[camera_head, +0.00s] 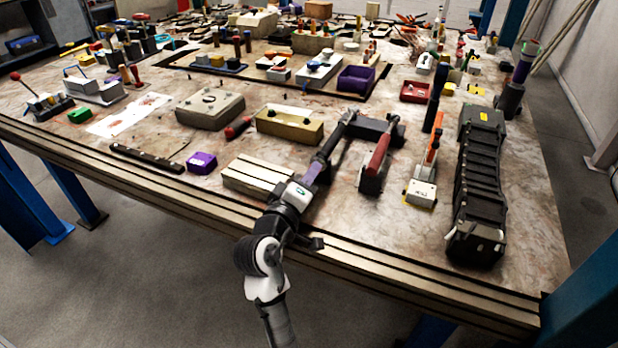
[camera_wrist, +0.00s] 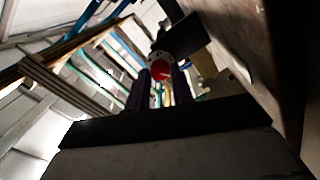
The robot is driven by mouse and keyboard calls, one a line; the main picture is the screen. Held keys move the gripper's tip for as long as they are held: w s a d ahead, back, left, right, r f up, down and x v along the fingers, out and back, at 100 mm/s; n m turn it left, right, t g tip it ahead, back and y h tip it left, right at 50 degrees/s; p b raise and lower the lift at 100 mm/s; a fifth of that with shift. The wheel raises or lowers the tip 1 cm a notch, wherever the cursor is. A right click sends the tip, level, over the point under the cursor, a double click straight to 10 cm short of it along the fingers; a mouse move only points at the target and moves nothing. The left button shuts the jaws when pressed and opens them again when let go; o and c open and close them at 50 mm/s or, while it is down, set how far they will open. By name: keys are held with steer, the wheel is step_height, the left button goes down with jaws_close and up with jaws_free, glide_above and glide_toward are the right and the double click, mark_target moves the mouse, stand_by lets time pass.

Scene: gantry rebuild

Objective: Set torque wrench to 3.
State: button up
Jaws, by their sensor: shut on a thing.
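A dark bar, which looks like the torque wrench (camera_head: 337,138), slants up from my gripper toward a black block. My gripper (camera_head: 316,163) reaches over the table's front edge, its fingers at the near end of this bar. In the wrist view my gripper (camera_wrist: 160,78) has its two dark purplish fingers shut on either side of a round end with a red centre (camera_wrist: 160,70) and a pale ring around it. No setting number can be read. The fingers and the dark picture hide part of the grip.
The black block (camera_head: 372,128) is at the bar's far end. A red-topped piece (camera_head: 376,165) stands close on the right, then an orange-handled tool (camera_head: 432,150) and a black ribbed part (camera_head: 480,180). A pale block (camera_head: 258,176) and a tan box (camera_head: 290,126) are on the left.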

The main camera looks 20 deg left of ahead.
steer(key=o, duration=0.9)
steer(key=shift+o, duration=0.2)
steer(key=shift+s, duration=0.1)
steer(key=shift+s+f, duration=0.1)
steer(key=shift+s, duration=0.2)
steer(key=s+p, duration=0.1)
steer(key=s, duration=1.2)
steer(key=shift+a, duration=0.3)
steer(key=shift+f, duration=0.1)
